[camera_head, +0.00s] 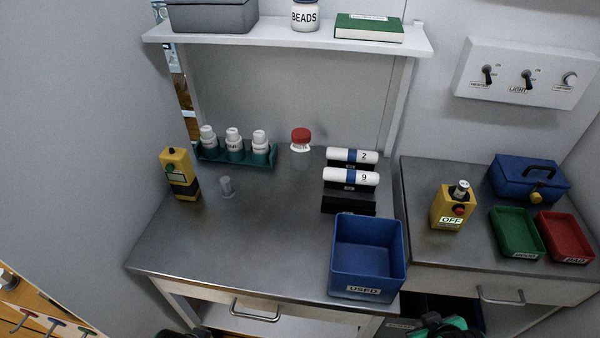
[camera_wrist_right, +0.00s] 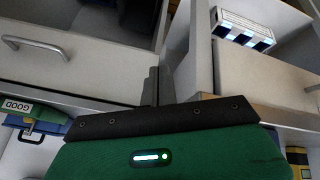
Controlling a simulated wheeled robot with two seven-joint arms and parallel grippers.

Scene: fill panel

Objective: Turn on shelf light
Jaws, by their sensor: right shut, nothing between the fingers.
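A white switch panel (camera_head: 510,90) is fixed to the wall at the upper right in the head view. It carries a left black toggle, a middle black toggle (camera_head: 527,77) above the label LIGHT, and a round knob at the right. The small marks near the toggles are hard to read. My right gripper (camera_head: 436,324) is at the bottom edge, low in front of the benches and far below the panel. In the wrist view its dark fingers (camera_wrist_right: 154,86) are together and empty. A dark shape at the bottom left edge seems to be my left gripper; its fingers cannot be made out.
A shelf (camera_head: 290,38) stands above the left bench. The left bench holds a blue USED bin (camera_head: 366,285), bottles and white cylinders. The right bench, below the panel, holds a yellow OFF box (camera_head: 448,208), a blue toolbox (camera_head: 520,175), and green and red trays.

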